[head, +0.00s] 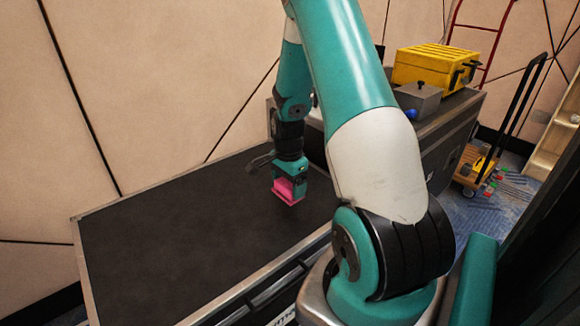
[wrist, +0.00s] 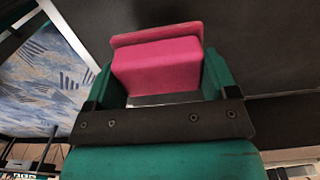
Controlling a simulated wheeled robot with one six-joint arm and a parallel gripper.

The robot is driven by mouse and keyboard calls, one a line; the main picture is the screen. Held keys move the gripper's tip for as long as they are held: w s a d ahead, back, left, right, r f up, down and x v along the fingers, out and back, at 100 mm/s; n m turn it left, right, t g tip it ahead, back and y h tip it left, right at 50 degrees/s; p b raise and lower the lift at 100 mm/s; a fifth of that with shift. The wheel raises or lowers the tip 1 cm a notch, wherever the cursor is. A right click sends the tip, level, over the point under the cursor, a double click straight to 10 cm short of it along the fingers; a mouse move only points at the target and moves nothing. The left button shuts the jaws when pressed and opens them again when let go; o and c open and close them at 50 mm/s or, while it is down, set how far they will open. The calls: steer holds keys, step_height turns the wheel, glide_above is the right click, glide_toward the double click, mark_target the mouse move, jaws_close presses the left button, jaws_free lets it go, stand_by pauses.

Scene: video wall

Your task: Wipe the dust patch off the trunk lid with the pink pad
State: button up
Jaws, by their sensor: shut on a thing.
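My gripper (head: 290,180) is shut on the pink pad (head: 290,190), which points down at the dark trunk lid (head: 180,250). The pad also fills the space between the fingers in the wrist view (wrist: 158,65). The pad is over the lid's back right part, close to the surface; I cannot tell whether it touches. No dust patch can be made out on the visible part of the lid. My arm hides the lid's right end.
A yellow toolbox (head: 436,66) and a grey box (head: 418,102) stand on a case at the back right. A panelled wall (head: 150,90) runs behind the trunk. The lid's left part is clear.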

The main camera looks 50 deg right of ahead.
steer(key=shift+r+p, duration=1.25)
steer(key=shift+r, duration=0.4)
